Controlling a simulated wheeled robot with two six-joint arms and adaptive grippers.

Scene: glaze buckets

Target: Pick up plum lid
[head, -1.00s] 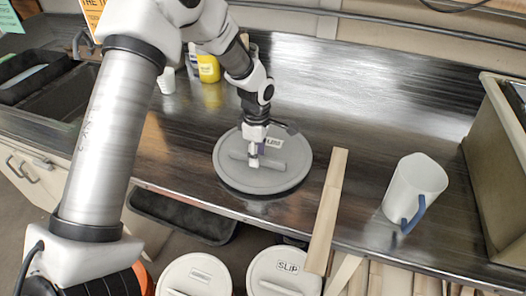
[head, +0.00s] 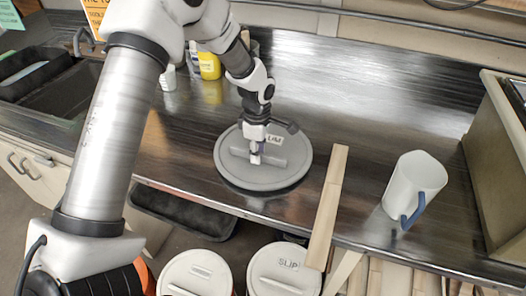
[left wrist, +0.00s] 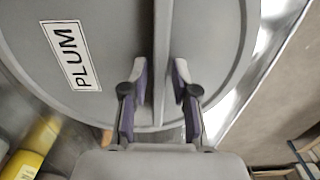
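The plum lid (head: 235,172) is a round grey disc with a raised bar handle across its middle, lying flat on the dark counter. Its white PLUM label (left wrist: 71,56) shows plainly in the left wrist view. My left gripper (head: 256,158) is down at the handle, pointing at the lid. In the left wrist view the two fingers of my left gripper (left wrist: 161,88) stand one on each side of the handle bar (left wrist: 162,50). A gap shows between the left finger and the bar; the right finger is very close to it. My right gripper is not in view.
A white mug with a blue handle (head: 412,190) stands at right. A wooden strip (head: 328,205) lies across the counter's front edge. Two lidded buckets, one marked SLIP (head: 285,272), stand below the edge. A yellow container (head: 209,66) is behind my arm.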

